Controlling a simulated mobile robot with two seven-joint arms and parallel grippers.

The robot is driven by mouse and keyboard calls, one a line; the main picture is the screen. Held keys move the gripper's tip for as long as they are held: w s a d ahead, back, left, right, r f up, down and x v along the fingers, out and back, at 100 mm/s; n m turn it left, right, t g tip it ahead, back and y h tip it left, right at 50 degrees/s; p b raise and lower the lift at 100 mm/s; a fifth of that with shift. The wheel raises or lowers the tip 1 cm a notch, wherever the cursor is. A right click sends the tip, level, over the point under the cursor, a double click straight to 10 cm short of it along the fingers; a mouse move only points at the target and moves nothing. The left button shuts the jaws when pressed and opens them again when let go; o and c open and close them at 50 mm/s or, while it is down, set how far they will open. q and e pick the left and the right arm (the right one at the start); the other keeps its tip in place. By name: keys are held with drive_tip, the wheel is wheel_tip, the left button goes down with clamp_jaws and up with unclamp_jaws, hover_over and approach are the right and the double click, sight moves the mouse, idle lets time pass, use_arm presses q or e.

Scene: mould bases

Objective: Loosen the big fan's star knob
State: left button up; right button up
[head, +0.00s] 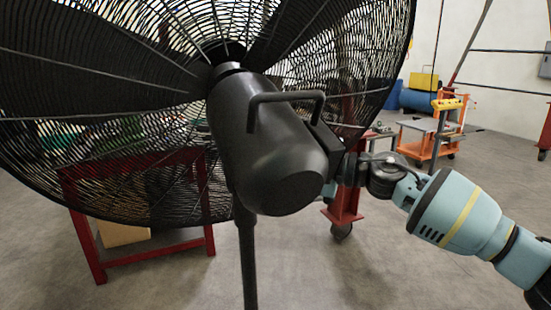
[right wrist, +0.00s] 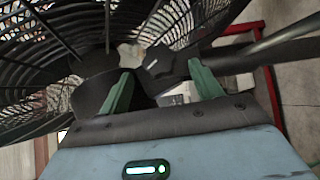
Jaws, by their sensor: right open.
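The big fan's black motor housing (head: 262,150) fills the middle of the head view, with a bent handle on top and the wire cage behind it. In the right wrist view a dark lobed star knob (right wrist: 157,62) with a small pale mark shows ahead. My right gripper (right wrist: 161,68) is open, its two green fingers apart. The knob appears between and just beyond the fingertips; I cannot tell whether they touch it. In the head view my right arm comes in from the right to the housing's right side, where the housing hides the fingertips and the knob. My left gripper is not in view.
The fan's pole (head: 248,262) runs down below the housing. A red metal frame (head: 150,256) stands behind at the left. An orange cart (head: 432,140) stands far back at the right. The grey floor between is mostly open.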

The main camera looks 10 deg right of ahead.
drive_tip(key=shift+x, duration=1.45)
drive_tip(key=shift+c, duration=0.3)
drive_tip(key=c, duration=0.9)
